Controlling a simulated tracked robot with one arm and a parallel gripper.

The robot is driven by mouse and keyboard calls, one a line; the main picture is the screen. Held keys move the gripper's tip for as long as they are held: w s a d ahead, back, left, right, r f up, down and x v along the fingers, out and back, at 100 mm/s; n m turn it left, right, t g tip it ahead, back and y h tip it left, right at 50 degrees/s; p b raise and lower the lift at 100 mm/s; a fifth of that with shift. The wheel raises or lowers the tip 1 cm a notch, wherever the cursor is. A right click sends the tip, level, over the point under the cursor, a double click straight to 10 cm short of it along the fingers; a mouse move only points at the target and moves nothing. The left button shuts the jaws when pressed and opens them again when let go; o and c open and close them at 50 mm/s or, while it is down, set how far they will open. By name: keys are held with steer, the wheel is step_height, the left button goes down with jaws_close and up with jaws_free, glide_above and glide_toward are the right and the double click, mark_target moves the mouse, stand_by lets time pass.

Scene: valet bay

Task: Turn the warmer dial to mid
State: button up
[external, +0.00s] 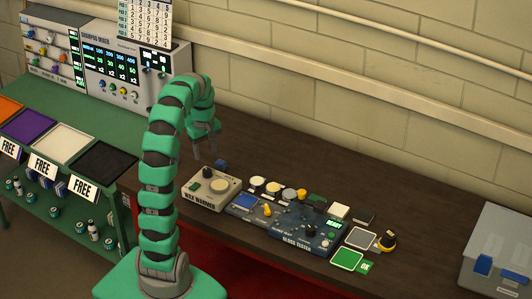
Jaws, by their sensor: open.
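The wax warmer (230,197) is a cream box on the dark bench, with its name on the front edge. A dark knob (208,172), which looks like its dial, sits at the back left of its top. A round cream disc lies on the top to the right of the knob. The dial's setting is too small to read. My gripper (205,156) points down above the back left of the warmer, near the knob and apart from it. Its jaws are open and empty.
The blue gloss tester (284,234) stands close to the warmer's right, with several round pots behind it. A grey case (500,245) stands far right. The back of the bench is clear.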

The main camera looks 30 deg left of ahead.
mark_target(207, 170)
step_height(207, 170, down, 8)
steer(key=shift+f, duration=0.1)
stand_by(0.4)
steer(key=c, duration=1)
